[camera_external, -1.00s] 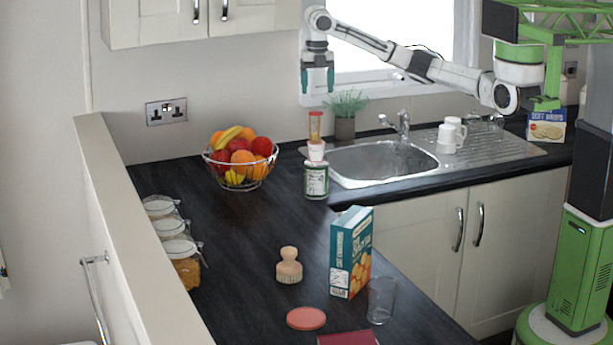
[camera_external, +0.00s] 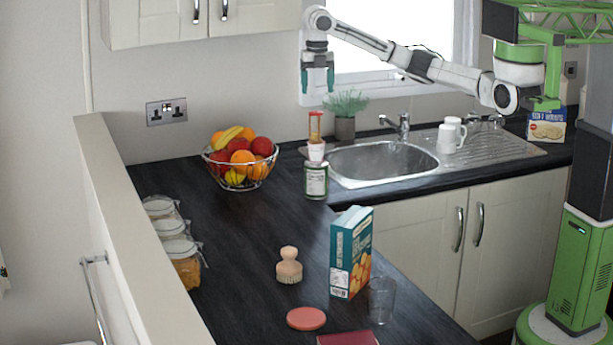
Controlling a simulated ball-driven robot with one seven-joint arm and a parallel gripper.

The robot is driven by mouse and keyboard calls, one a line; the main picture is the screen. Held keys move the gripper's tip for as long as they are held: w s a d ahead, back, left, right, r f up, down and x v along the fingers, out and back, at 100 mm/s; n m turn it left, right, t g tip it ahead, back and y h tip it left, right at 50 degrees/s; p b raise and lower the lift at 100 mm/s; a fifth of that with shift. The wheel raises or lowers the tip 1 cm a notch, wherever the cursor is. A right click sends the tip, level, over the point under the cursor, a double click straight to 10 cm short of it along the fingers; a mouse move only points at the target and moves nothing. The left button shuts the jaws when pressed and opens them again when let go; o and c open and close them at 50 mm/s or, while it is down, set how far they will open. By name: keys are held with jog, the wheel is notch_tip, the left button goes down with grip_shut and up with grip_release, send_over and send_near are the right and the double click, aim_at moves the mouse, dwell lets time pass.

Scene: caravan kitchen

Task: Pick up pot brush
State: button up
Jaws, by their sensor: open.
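The pot brush (camera_external: 289,266) has a round wooden knob and a short bristle head. It stands upright on the dark worktop, left of a teal box and apart from it. My gripper (camera_external: 317,90) is open and empty. It points down, high above the worktop near the window, above the can and small cup by the sink. It is well above and behind the brush.
The teal box (camera_external: 351,253) and a clear glass (camera_external: 381,300) stand right of the brush. A pink disc (camera_external: 306,318) lies in front. Glass jars (camera_external: 182,260) line the left ledge. A fruit bowl (camera_external: 240,165) and a can (camera_external: 316,180) stand behind.

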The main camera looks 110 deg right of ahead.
dwell(0.6)
jog(key=w+a+f+t+y+b, duration=0.1)
jog(key=w+a+f+t+y, duration=0.1)
jog(key=w+a+f, duration=0.35)
jog(key=w+a+f+t+y, duration=0.1)
jog(key=w+a+f+t, duration=0.15)
jog(key=w+a, duration=0.6)
jog(key=w+a+f+t+y+b, duration=0.1)
jog(key=w+a+f+y, duration=0.1)
jog(key=w+a+f, duration=0.35)
jog(key=m+t+y+b, duration=0.2)
jog(key=m+t+y, duration=0.25)
jog(key=m, duration=0.25)
send_near(286, 259)
jog(key=shift+s+d+f, duration=0.1)
jog(key=shift+s+d, duration=0.15)
jog(key=shift+h, duration=0.25)
jog(key=p+x, duration=0.3)
jog(key=x, duration=0.7)
jog(key=shift+w+a, duration=0.15)
jog(key=shift+a, duration=0.05)
